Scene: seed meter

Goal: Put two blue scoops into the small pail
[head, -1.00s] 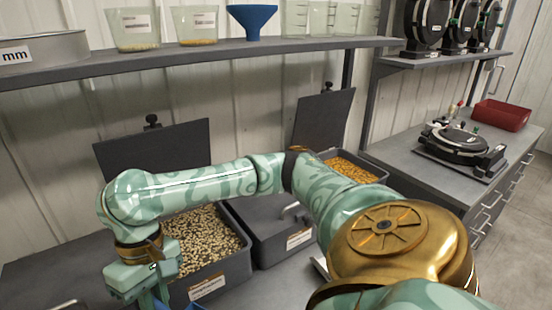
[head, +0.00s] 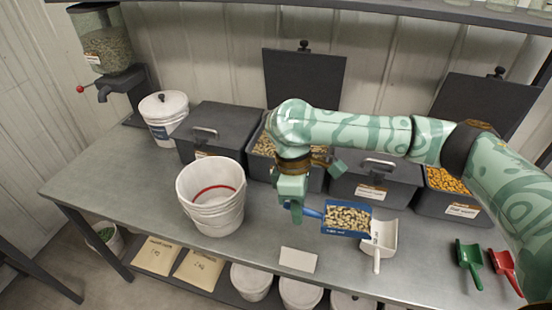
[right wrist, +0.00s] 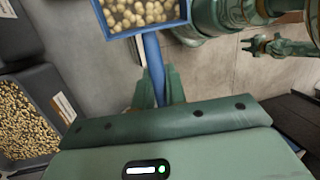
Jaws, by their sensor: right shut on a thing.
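My right gripper (head: 297,210) is shut on the handle of the blue scoop (head: 346,218). The scoop is heaped with pale speckled seeds and is held above the bench, its pan to the right of the gripper. The right wrist view also shows the loaded scoop (right wrist: 140,15), with its handle between my fingers. The white pail (head: 212,210), open and with a red line inside, stands to the left of the right gripper; its bottom is hidden. My left gripper (right wrist: 254,46) shows small at the upper right of the right wrist view, fingers apart and empty.
An open bin of pale seeds (right wrist: 25,120) is behind the right gripper; a closed bin (head: 376,180) and a bin of orange seeds (head: 447,192) stand to its right. White, green (head: 469,258) and red scoops lie at the right. A lidded bucket (head: 163,118) stands at back left.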

